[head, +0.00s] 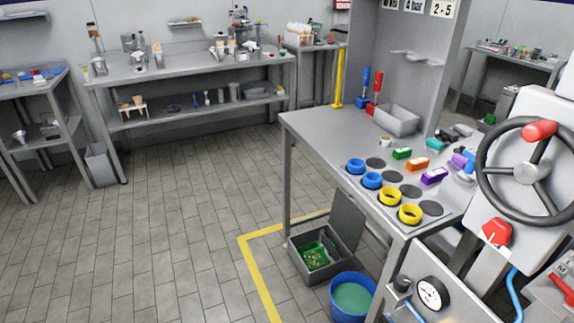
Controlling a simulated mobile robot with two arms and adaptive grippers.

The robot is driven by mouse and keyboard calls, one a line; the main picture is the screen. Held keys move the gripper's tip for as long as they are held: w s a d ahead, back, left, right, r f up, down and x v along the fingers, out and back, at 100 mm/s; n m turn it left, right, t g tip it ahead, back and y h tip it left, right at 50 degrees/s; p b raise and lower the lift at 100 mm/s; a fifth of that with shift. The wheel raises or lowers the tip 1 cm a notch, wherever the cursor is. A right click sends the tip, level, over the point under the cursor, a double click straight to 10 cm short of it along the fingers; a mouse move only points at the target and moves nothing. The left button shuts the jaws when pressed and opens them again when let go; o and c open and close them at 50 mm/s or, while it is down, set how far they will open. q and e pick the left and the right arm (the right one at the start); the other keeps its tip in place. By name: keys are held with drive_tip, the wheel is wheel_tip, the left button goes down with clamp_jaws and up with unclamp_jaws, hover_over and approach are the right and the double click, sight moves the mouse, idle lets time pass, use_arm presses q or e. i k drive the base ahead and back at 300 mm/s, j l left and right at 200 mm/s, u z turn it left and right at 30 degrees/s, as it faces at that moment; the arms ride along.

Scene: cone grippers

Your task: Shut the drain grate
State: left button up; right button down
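I cannot make out a drain grate for sure in the head view. A grey open box (301,263) stands on the tiled floor under the front of the steel workbench. Its flat grey lid (348,222) stands raised on the right side. A green circuit board and other small parts lie inside it. Neither of my grippers shows in the view.
The steel workbench (325,128) carries blue and yellow rings and coloured blocks. A blue bucket (338,304) stands beside the box. A machine with a black handwheel (487,184) fills the right. Yellow tape (257,275) marks the floor; the floor at left is clear.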

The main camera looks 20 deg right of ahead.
sight(347, 218)
drive_tip(key=i+j, duration=0.1)
drive_tip(key=i, duration=3.6)
drive_tip(key=i+l+z, duration=0.15)
drive_tip(key=i+z, duration=0.35)
drive_tip(key=i+j+z, duration=0.1)
drive_tip(key=i+z, duration=0.4)
drive_tip(key=i+j+z, duration=0.35)
drive_tip(key=i+z, duration=0.15)
drive_tip(key=i, duration=0.15)
drive_tip(key=i+l+z, duration=0.3)
drive_tip(key=i+z, duration=0.2)
drive_tip(key=i+l+z, duration=0.1)
drive_tip(key=i+z, duration=0.4)
drive_tip(key=i+j+z, duration=0.15)
drive_tip(key=i+z, duration=0.3)
drive_tip(key=i, duration=0.15)
drive_tip(key=i+z, duration=0.1)
drive_tip(key=i, duration=0.8)
drive_tip(key=i+j+z, duration=0.1)
drive_tip(key=i, duration=0.8)
drive_tip(key=i+j+z, duration=0.1)
drive_tip(key=z, duration=1.8)
drive_tip(key=j+z, duration=0.1)
drive_tip(key=z, duration=1.75)
drive_tip(key=i+j+z, duration=0.15)
drive_tip(key=i+j, duration=0.05)
drive_tip(key=i, duration=0.1)
